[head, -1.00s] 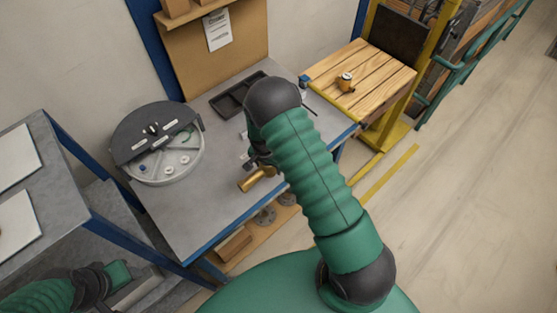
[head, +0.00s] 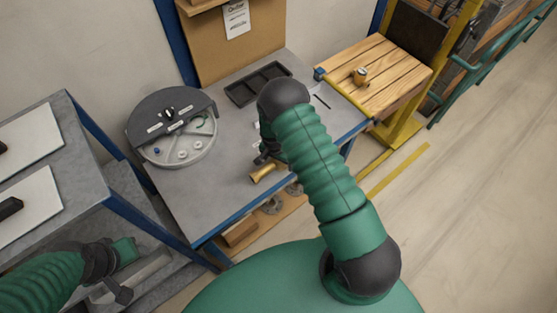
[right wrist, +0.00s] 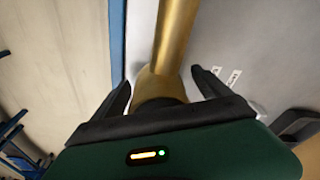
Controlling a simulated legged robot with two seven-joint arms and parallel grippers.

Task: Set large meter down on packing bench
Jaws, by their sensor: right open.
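A brass piece (head: 263,173), which I take to be the large meter, lies at the front of the grey, blue-edged bench (head: 205,205). In the right wrist view the brass piece (right wrist: 175,40) is a long cylinder with a wider near end. My right gripper (right wrist: 160,88) is open, with one finger on each side of that wider end; I cannot tell whether they touch it. In the head view my right arm hides most of this gripper (head: 268,155). My left gripper (head: 122,275) is low at the left, away from the brass piece; its jaw opening is unclear.
A round grey fixture (head: 178,128) stands on the bench's left, and a black divided tray (head: 258,84) at its back. A wooden slatted table (head: 385,85) at the right carries a small brass meter (head: 360,76). A grey shelf (head: 80,185) stands at the left.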

